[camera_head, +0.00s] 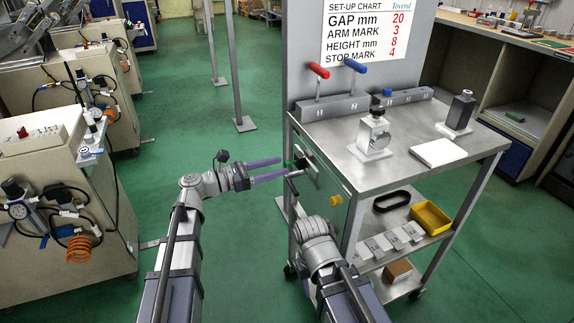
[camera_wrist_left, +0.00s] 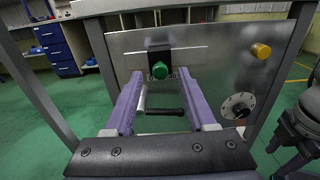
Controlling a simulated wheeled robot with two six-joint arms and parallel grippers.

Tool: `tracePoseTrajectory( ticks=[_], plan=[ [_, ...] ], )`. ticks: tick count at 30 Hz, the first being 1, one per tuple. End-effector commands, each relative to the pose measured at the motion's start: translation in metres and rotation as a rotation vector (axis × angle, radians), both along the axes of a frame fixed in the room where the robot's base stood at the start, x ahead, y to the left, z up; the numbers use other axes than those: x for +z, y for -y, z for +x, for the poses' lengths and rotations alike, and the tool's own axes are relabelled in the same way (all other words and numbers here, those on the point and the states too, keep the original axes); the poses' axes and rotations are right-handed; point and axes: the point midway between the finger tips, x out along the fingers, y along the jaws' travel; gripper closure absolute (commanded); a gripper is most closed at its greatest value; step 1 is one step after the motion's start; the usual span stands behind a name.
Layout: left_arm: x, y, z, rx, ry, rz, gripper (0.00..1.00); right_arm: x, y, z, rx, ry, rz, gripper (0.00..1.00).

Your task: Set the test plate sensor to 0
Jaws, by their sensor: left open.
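A green knob (camera_wrist_left: 159,70) sits on a black slider block (camera_wrist_left: 160,52) on the metal front panel (camera_wrist_left: 220,60). The block straddles a pale horizontal strip (camera_wrist_left: 190,54); any marks on it are too small to read. The green knob also shows in the head view (camera_head: 301,163). My left gripper (camera_head: 284,167) is open, its purple fingers pointing at the panel. In the left wrist view its fingertips (camera_wrist_left: 161,75) are on either side of the knob, with gaps visible. My right arm (camera_head: 317,245) stands before the cart; its gripper cannot be made out.
The panel also carries a black bar handle (camera_wrist_left: 165,112), a yellow knob (camera_wrist_left: 261,51) and a dial (camera_wrist_left: 238,106). The steel cart (camera_head: 400,165) holds a gauge block (camera_head: 373,135) and a white plate (camera_head: 438,153). A set-up chart (camera_head: 366,30) stands behind.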

Motion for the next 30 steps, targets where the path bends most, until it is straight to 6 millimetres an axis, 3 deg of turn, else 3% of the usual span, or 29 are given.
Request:
tracePoseTrajectory(
  ticks=[7, 19, 30],
  plan=[
    [0.000, 0.028, 0.012, -0.001, 0.001, 0.001, 0.44, 0.000, 0.000, 0.000, 0.000, 0.000, 0.000, 0.50],
    [0.000, 0.034, 0.015, 0.001, 0.001, 0.001, 0.44, 0.000, 0.000, 0.000, 0.000, 0.000, 0.000, 0.50],
    [0.000, 0.034, 0.015, 0.001, 0.001, 0.001, 0.84, 0.000, 0.000, 0.000, 0.000, 0.000, 0.000, 0.50]
  ],
)
